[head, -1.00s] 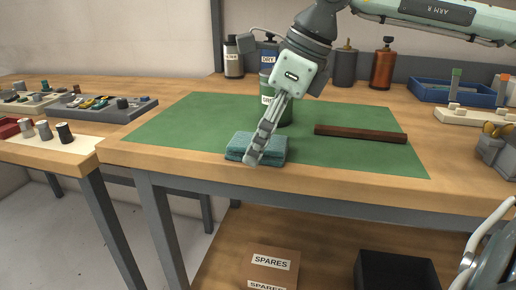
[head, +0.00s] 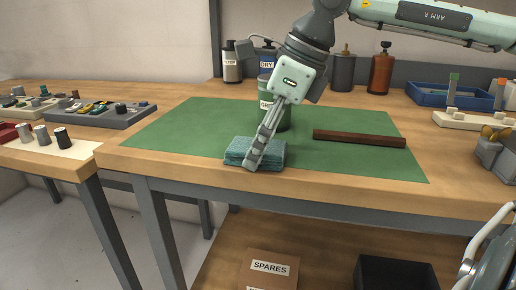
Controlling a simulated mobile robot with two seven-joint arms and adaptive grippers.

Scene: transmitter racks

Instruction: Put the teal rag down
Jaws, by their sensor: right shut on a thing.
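The teal rag (head: 239,154) is a folded, layered cloth at the front edge of the green mat (head: 180,127) on the wooden workbench. It appears to rest on the mat. My right gripper (head: 252,164) reaches down over the rag from above, its fingers slanting down to the left. It is shut on the rag, and the fingers hide part of it.
A dark brown bar (head: 358,138) lies on the mat to the right. A green can (head: 268,92) stands behind my right gripper. Bottles, including a red-brown one (head: 380,72), and a blue tray (head: 445,95) stand at the back. The mat's left side is clear.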

